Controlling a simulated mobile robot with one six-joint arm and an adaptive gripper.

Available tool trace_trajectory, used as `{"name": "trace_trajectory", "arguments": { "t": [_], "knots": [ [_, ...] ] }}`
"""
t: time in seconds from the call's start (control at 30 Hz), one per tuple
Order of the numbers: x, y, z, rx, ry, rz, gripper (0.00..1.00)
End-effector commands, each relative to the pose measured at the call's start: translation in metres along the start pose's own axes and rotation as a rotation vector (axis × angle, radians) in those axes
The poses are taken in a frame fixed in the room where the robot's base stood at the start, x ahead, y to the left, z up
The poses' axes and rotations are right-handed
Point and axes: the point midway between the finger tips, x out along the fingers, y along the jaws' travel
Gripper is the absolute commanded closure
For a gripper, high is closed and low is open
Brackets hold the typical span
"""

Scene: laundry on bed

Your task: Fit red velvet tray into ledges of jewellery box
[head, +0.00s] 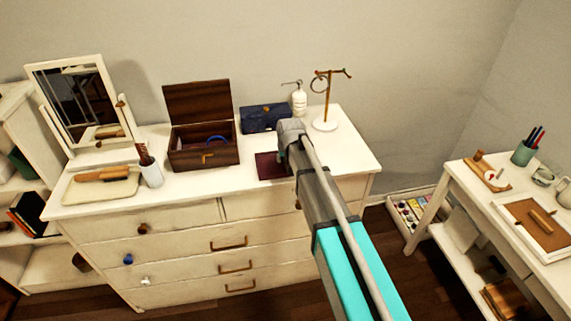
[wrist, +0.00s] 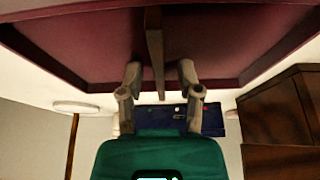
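The dark red velvet tray (head: 268,166) lies on the dresser top, right of the jewellery box, partly hidden by my arm. In the wrist view the tray (wrist: 95,60) fills the top, with a thin upright divider (wrist: 154,45) across its middle. My gripper (wrist: 160,72) is open, its two fingers on either side of the divider with visible gaps; it holds nothing. In the head view my gripper (head: 285,150) is at the tray, its fingers mostly hidden. The dark wooden jewellery box (head: 204,160) stands with its lid up; something blue shows inside, and its ledges cannot be made out.
A dark blue case (head: 264,118), a white bottle (head: 299,101) and a jewellery stand (head: 325,124) stand behind the tray. A pen cup (head: 151,174) and mirror (head: 82,95) are left of the box. The dresser's front strip is clear.

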Motion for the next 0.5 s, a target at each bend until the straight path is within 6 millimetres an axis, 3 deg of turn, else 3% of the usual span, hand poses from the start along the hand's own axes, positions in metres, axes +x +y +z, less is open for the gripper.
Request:
{"name": "trace_trajectory", "arguments": {
  "t": [0.03,0.2,0.5],
  "knots": [
    [0.0000,0.0000,0.0000,0.000,0.000,0.000,0.71],
    [0.0000,0.0000,0.0000,0.000,0.000,0.000,1.00],
    [0.0000,-0.0001,-0.0001,0.000,0.000,0.000,1.00]
  ]
}}
